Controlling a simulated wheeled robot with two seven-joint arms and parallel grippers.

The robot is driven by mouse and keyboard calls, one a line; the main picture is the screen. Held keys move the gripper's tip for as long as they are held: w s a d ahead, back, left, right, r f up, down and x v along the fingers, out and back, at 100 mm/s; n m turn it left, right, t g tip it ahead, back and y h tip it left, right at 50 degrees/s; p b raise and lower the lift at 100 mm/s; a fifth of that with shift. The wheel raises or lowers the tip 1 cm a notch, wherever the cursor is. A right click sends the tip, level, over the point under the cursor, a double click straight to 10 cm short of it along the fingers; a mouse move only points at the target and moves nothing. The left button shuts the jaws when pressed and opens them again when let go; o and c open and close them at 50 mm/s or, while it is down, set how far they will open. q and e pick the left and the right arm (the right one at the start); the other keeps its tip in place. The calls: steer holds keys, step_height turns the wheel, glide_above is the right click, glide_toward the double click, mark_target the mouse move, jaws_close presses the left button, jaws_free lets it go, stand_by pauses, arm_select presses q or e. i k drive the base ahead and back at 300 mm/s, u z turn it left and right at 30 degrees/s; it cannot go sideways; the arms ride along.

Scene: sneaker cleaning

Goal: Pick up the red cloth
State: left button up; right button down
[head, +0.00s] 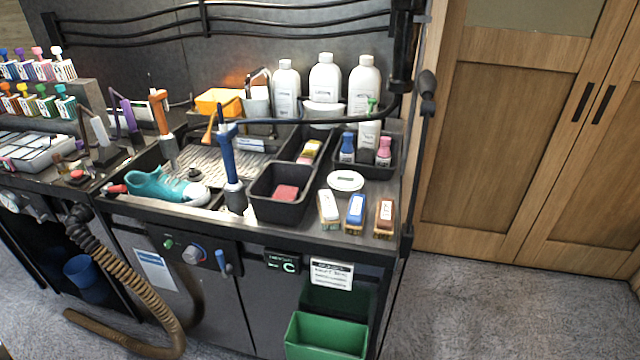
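A small red folded piece that looks like the red cloth (286,192) lies at the bottom of a black open bin (283,213) near the counter's front edge. The bin's walls stand around it and its top face is visible. Neither of my grippers shows in the head view.
A teal sneaker (160,186) lies left of the bin, with a blue-handled upright tool (230,165) between them. Several brushes, one of them blue (355,211), stand to the right. White bottles (325,82) stand behind. A green bin (325,338) hangs below the counter.

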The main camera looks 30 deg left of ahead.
mark_target(286, 193)
steer(key=u, duration=0.55)
steer(key=i, duration=1)
steer(key=u, duration=0.85)
